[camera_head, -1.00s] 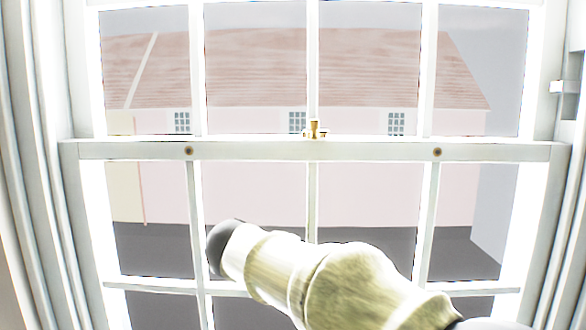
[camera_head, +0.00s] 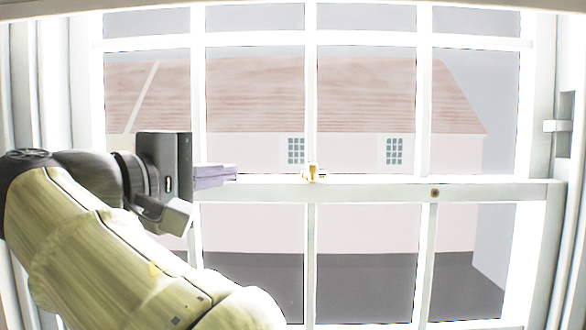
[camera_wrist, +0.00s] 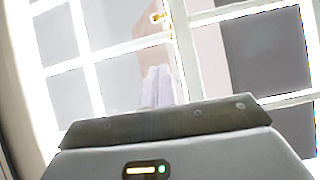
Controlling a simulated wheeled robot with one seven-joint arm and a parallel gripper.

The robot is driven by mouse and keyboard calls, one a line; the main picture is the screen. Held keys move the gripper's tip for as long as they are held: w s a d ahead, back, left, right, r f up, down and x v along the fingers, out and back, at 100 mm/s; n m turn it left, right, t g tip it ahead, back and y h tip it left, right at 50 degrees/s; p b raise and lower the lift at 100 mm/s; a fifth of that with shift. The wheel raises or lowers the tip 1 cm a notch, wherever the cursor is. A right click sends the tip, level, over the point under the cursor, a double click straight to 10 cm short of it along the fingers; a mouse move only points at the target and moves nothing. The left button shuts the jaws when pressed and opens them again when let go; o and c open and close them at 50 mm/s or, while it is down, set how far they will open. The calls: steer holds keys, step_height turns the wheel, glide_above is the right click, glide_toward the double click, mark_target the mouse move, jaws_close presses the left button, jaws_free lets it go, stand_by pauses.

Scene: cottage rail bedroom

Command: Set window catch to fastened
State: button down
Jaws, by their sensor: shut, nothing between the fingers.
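The brass window catch (camera_head: 312,172) sits at the middle of the window's meeting rail (camera_head: 380,191). It is small and I cannot tell its lever's position. In the wrist view the catch (camera_wrist: 158,17) shows near the top, beyond my fingers. My gripper (camera_head: 234,173) is in front of the window, left of the catch, with its fingers pointing right toward it. A gap shows between fingertips and catch in the head view. The fingers are shut with nothing between them; they also show in the wrist view (camera_wrist: 157,85). My arm hides the rail's left part.
White glazing bars (camera_head: 311,260) divide both sashes. A small white fitting (camera_head: 557,126) is on the right frame. A dark round fixing (camera_head: 435,192) is on the rail, right of the catch. Outside is a pink building with a tiled roof (camera_head: 270,92). The space right of the catch is clear.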

mark_target(312, 171)
steer(key=s+d+p+x, duration=0.1)
steer(key=p+x, duration=0.3)
steer(key=x, duration=0.9)
steer(key=shift+s+d, duration=0.25)
steer(key=shift+d, duration=0.4)
steer(key=shift+f+y, duration=0.1)
steer(key=shift+y, duration=0.2)
